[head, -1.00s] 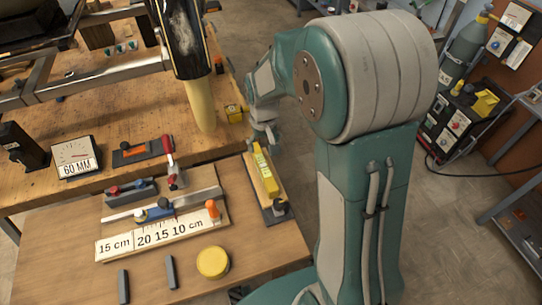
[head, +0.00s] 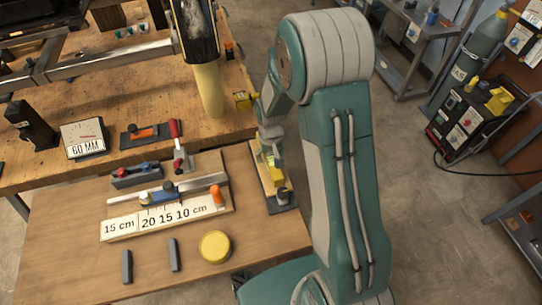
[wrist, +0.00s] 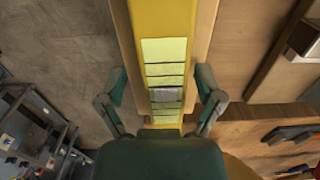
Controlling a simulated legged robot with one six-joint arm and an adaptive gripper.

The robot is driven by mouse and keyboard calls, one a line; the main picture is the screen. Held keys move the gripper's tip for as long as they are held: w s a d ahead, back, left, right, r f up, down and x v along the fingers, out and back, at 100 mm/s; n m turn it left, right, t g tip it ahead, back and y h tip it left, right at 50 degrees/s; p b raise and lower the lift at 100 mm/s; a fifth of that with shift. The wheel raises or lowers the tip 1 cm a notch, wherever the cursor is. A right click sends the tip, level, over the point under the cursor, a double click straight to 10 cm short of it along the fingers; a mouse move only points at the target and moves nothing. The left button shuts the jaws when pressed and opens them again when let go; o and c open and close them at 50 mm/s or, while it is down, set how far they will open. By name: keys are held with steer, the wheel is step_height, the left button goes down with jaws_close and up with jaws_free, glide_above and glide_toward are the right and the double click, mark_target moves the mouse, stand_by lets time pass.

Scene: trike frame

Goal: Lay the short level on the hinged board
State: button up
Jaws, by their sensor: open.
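A yellow bar with pale panels (head: 270,174), which looks like the level, lies along a narrow wooden board (head: 259,180) at the right edge of the front table. I cannot tell for sure whether this board is the hinged one. In the wrist view the yellow bar (wrist: 163,25) runs down the middle, with wood showing on both sides. My gripper (wrist: 162,97) is open, its fingers apart on either side of the bar. I see no contact. In the head view my arm's end hides the bar's far part.
A board with rulers (head: 165,222), a red-handled clamp (head: 178,145) and an orange peg (head: 217,194) lies left of the bar. A yellow round tin (head: 215,247) and two dark bars (head: 127,266) lie in front. A workbench (head: 110,165) with a gauge (head: 84,138) stands behind.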

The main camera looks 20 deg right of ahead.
steer(key=shift+a+f, duration=0.15)
steer(key=shift+a, duration=0.4)
steer(key=shift+d, duration=0.55)
jaws_close()
steer(key=shift+a, duration=0.2)
